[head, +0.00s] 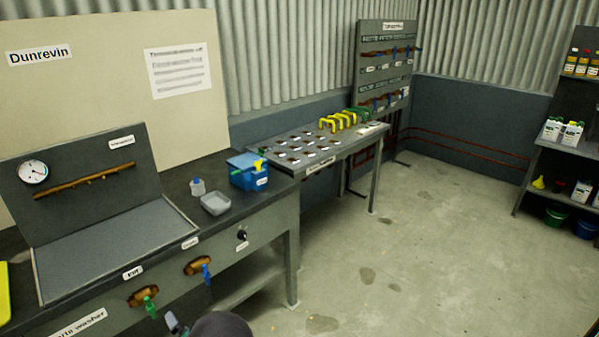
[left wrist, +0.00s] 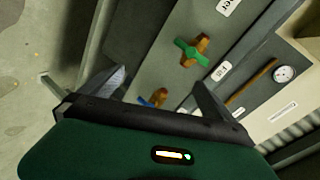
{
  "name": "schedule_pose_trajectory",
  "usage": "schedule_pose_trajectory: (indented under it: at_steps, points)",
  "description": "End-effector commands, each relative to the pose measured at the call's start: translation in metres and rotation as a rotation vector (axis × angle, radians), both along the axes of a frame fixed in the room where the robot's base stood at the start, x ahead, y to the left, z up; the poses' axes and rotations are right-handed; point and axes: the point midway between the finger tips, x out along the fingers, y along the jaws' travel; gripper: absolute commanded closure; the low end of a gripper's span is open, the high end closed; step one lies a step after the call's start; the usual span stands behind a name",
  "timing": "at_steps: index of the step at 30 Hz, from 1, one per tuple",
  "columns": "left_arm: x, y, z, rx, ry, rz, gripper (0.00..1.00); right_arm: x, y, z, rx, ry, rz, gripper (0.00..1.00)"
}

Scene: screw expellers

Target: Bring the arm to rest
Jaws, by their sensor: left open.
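My left gripper (left wrist: 159,80) is open, its two fingers spread apart with nothing between them. In the head view only a small part of my left gripper (head: 177,322) shows at the bottom edge, in front of the bench. The wrist view looks past the fingers at the bench front, where a green-handled valve (left wrist: 192,52) and a blue-handled valve (left wrist: 155,98) show. The gripper looks apart from both. The same green-handled valve (head: 149,306) and blue-handled valve (head: 205,273) show in the head view. My right gripper is in neither view.
The washer bench (head: 270,238) carries a gauge panel (head: 75,180), a grey tray (head: 215,203), a small bottle (head: 198,187) and a blue box (head: 247,171). A table (head: 300,165) with yellow handles stands beyond. Shelves (head: 560,145) stand right. Floor between is mostly clear.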

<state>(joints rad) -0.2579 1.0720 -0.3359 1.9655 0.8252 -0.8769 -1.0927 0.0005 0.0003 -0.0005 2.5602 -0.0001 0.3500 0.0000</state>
Motion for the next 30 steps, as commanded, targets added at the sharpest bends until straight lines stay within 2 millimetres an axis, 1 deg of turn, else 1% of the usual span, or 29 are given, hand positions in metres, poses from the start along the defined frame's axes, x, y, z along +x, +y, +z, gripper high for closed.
schedule_pose_trajectory:
  at_steps: [1, 2, 3, 5, 6, 8, 9, 11, 12, 15, 18, 21, 30]
  points:
    - [-0.003, -0.016, 0.025, -0.163, -0.003, 0.008, 0.0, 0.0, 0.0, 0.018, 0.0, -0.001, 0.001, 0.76]
    - [-0.007, -0.029, 0.031, -0.262, 0.004, 0.01, 0.0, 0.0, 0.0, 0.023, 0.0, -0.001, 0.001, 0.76]
    - [-0.014, -0.048, 0.041, -0.386, 0.018, 0.014, 0.0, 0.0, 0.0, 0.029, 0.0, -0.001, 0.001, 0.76]
    - [-0.029, -0.077, 0.058, -0.558, 0.05, 0.025, 0.0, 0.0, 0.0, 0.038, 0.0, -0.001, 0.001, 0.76]
    - [-0.042, -0.097, 0.072, -0.659, 0.079, 0.033, 0.0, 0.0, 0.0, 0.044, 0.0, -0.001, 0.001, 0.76]
    - [-0.067, -0.125, 0.095, -0.791, 0.133, 0.051, 0.0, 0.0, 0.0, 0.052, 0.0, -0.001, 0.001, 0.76]
    - [-0.086, -0.141, 0.11, -0.866, 0.174, 0.068, 0.0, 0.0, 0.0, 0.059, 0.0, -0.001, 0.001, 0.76]
    - [-0.119, -0.16, 0.133, -0.949, 0.24, 0.099, 0.0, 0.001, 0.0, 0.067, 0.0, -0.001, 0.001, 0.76]
    - [-0.141, -0.169, 0.145, -0.986, 0.284, 0.124, 0.0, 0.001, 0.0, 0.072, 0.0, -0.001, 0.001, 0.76]
    - [-0.19, -0.179, 0.168, -1.023, 0.371, 0.191, 0.0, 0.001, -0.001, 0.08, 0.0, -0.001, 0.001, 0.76]
    - [-0.222, -0.178, 0.179, -1.024, 0.423, 0.245, 0.0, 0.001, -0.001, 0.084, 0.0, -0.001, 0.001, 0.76]
    - [-0.234, -0.177, 0.181, -1.019, 0.441, 0.27, 0.0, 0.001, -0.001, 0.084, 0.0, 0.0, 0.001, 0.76]
    - [-0.235, -0.177, 0.181, -1.019, 0.441, 0.271, 0.0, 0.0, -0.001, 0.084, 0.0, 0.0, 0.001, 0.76]
